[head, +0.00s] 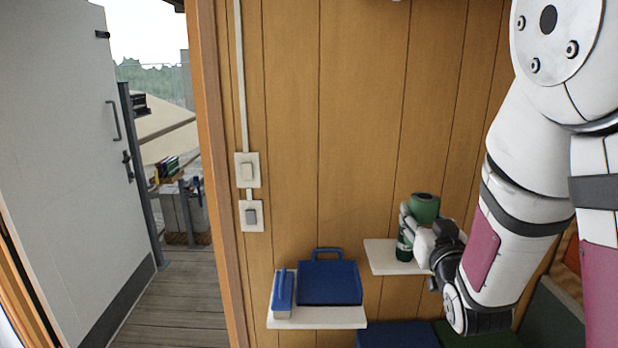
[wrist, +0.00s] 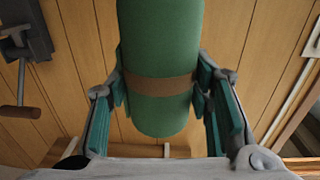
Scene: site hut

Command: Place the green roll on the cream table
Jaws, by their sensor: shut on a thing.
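The green roll (wrist: 160,45) is between the two fingers of my gripper (wrist: 160,92) in the wrist view, with a brown band around it. My gripper is shut on it. In the head view the green roll (head: 426,206) stands out above my gripper (head: 412,224), in front of the wood wall and over a small cream shelf (head: 382,257). No table that I can surely call the cream table shows; a pale beige surface (head: 165,122) lies beyond the doorway.
A dark green thing (head: 404,250), perhaps a bottle, is at the cream shelf close below my gripper. A lower white shelf (head: 325,318) holds a blue case (head: 329,282) and a blue binder (head: 283,292). The white door (head: 70,150) stands open onto a plank floor (head: 180,295).

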